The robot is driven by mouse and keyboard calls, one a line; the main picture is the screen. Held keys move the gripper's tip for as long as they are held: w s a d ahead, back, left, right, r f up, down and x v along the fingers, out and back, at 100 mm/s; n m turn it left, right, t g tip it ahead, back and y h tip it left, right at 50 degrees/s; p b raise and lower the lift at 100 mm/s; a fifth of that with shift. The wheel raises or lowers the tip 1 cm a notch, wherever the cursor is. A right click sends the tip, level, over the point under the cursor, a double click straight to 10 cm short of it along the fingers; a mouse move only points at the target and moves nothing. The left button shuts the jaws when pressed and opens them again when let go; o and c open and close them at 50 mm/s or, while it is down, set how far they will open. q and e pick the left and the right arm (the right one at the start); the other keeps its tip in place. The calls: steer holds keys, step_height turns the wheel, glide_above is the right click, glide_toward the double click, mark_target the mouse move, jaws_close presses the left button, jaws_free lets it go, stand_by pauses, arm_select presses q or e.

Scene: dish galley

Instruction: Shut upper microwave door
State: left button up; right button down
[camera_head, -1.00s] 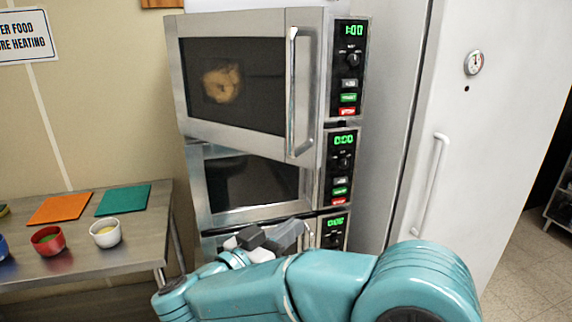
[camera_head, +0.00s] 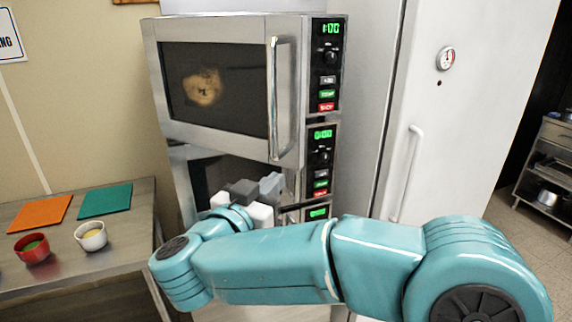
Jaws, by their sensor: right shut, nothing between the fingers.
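The upper microwave (camera_head: 328,62) is at the top of a stack and its display reads 1:00. Its door (camera_head: 222,122) has a dark window and looks slightly ajar, with the handle side standing out from the control panel. The vertical handle (camera_head: 279,100) is on the door's right side. A round, light brown food item shows through the window. My right gripper (camera_head: 256,187) is shut and empty, below the door's lower edge and in front of the middle microwave, apart from the handle. My left gripper is not in view.
The middle microwave (camera_head: 321,158) and a lower one, mostly hidden by my right arm, are beneath. A tall white fridge (camera_head: 455,120) stands to the right. A metal table (camera_head: 118,235) at left holds bowls and orange and green mats.

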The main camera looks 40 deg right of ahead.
mark_target(293, 163)
steer(key=p+x, duration=0.1)
steer(key=x, duration=0.3)
steer(key=shift+w+d, duration=0.2)
steer(key=shift+w, duration=0.05)
steer(key=shift+w+d, duration=0.15)
steer(key=shift+d, duration=0.35)
steer(key=shift+w+d, duration=0.1)
